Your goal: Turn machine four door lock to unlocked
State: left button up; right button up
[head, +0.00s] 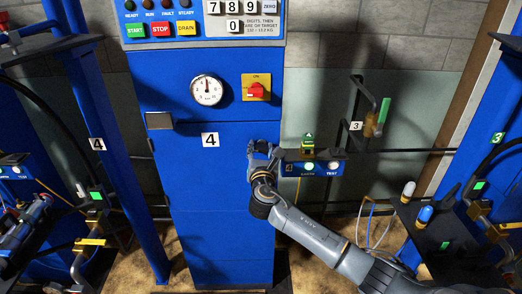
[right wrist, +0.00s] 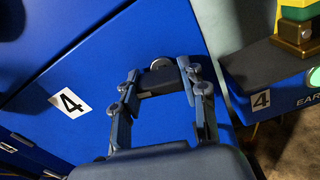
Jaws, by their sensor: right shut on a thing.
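The machine four cabinet door (head: 215,225) is a blue panel with a white "4" label (head: 210,140); the label also shows in the right wrist view (right wrist: 70,103). My right gripper (head: 262,149) is at the door's upper right edge, its fingers shut on the door lock. In the right wrist view a round silver part of the lock (right wrist: 160,63) and a dark bar (right wrist: 155,84) show between the two fingertips (right wrist: 159,72). The fingers hide part of the lock, and I cannot tell its turn position. My left gripper is not in view.
A blue box (head: 312,168) with buttons sticks out just right of my gripper, close to my wrist. Above the door are a red and yellow switch (head: 256,88) and a gauge (head: 207,90). Blue posts stand at left.

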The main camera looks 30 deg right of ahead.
jog(key=m, duration=0.3)
jog(key=shift+m+b, duration=0.35)
jog(key=shift+m, duration=0.05)
jog(key=m+b, duration=0.1)
jog(key=m, duration=0.2)
jog(key=shift+m, duration=0.3)
jog(key=m+b, duration=0.1)
jog(key=m, duration=0.3)
jog(key=shift+s+d+r+m+b, duration=0.1)
jog(key=shift+m+b, duration=0.7)
jog(key=shift+m, duration=1.2)
jog(key=o, duration=1.2)
jog(key=shift+c, duration=0.2)
